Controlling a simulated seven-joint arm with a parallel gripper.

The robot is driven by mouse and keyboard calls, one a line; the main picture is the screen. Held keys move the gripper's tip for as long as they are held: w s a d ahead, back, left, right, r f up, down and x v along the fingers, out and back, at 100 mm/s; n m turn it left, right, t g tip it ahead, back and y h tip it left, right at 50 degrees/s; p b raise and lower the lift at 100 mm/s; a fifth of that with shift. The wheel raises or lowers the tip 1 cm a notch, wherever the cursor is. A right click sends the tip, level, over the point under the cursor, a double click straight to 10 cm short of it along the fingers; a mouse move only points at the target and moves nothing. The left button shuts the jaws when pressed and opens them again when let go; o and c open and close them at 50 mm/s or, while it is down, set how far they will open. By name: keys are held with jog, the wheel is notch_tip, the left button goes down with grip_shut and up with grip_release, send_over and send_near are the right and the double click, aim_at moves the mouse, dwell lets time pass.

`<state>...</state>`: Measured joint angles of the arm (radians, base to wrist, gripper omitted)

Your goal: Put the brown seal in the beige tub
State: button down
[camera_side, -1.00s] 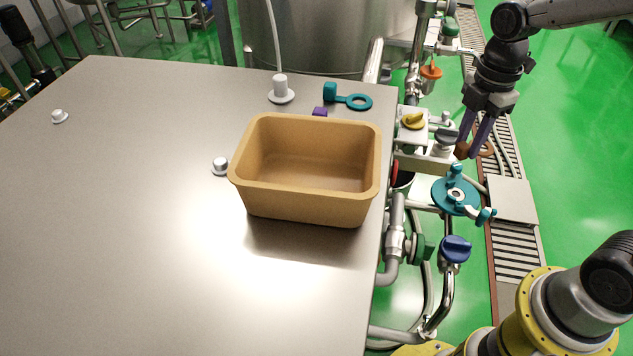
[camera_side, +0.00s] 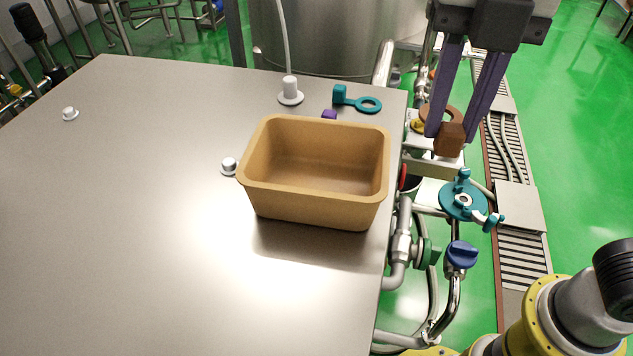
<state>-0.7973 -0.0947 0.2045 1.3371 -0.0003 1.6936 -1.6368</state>
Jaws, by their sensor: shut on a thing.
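The beige tub (camera_side: 310,210) stands upright on the steel table near its right edge, and its visible inside is empty. The brown seal (camera_side: 450,141), a small block with a ring behind it, is between the fingertips of my gripper (camera_side: 451,136). My gripper is shut on its block and points down. In the picture they are right of the tub, past the table's right edge, and the seal is apart from the tub.
A teal seal (camera_side: 368,105) and a purple block (camera_side: 329,114) lie behind the tub. White knobs stand on the table (camera_side: 150,230). Pipes and valves, including a teal clamp (camera_side: 463,200) and a blue knob (camera_side: 461,254), run along its right side. The left of the table is mostly clear.

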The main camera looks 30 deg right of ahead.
jog(key=w+a+f, duration=0.9)
jog(key=shift+a, duration=0.1)
jog(key=shift+w+a+f, duration=0.1)
jog(key=shift+f, duration=0.9)
jog(key=shift+w+a+f, duration=0.1)
jog(key=shift+f, duration=0.85)
jog(key=shift+f, duration=0.15)
jog(key=c, duration=0.7)
grip_release()
notch_tip(320, 180, up, 12)
jog(key=shift+r, duration=0.2)
